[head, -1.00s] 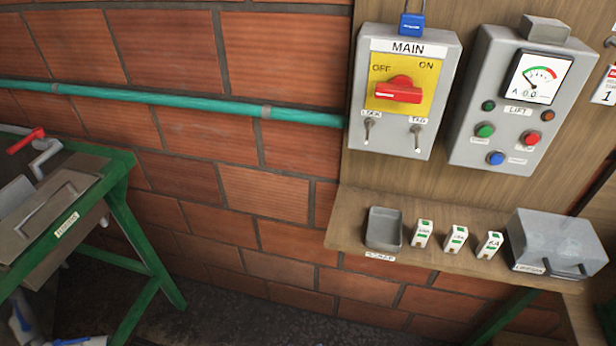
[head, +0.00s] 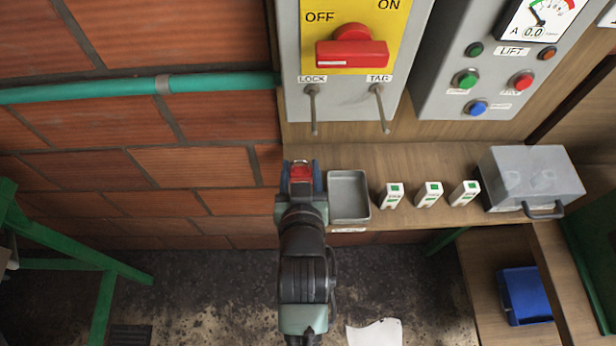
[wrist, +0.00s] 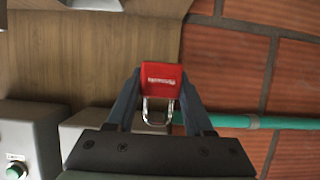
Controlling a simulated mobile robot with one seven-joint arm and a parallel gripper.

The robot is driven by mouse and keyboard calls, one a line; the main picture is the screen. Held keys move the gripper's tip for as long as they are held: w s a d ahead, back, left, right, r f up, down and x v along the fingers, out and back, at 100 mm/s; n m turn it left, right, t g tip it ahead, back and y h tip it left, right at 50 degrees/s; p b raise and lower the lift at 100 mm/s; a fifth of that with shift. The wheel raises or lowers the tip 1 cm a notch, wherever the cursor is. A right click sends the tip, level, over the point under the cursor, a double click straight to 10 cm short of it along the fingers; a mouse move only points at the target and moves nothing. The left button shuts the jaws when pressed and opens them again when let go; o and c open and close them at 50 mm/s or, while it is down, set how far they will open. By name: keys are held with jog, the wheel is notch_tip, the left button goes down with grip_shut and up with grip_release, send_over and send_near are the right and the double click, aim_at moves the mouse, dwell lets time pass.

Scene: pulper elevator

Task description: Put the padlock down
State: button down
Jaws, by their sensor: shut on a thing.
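A red padlock (head: 301,172) is between the fingers of my gripper (head: 303,180), at the left end of the wooden shelf (head: 420,160). The wrist view also shows the padlock (wrist: 161,82), its metal shackle towards the palm and its red body at the tips of the dark fingers (wrist: 160,95). My gripper is shut on it. The height of the padlock above the shelf cannot be told. A grey tray (head: 349,196) sits just right of my gripper and looks empty.
Three small white-and-green blocks (head: 428,194) and a grey handled box (head: 532,180) stand along the shelf. Above are the MAIN switch box (head: 345,98), with two pegs labelled LOCK and TAG, and the LIFT panel (head: 440,75). A green pipe (head: 220,84) runs along the brick wall.

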jog(key=f, duration=0.4)
jog(key=shift+s+d+f+p, duration=0.15)
jog(key=shift+s+f+p, duration=0.05)
jog(key=shift+f+p, duration=0.15)
jog(key=shift+w+f, duration=0.1)
jog(key=shift+f, duration=2.3)
jog(key=shift+f, duration=0.2)
jog(key=shift+c, duration=1.4)
grip_release()
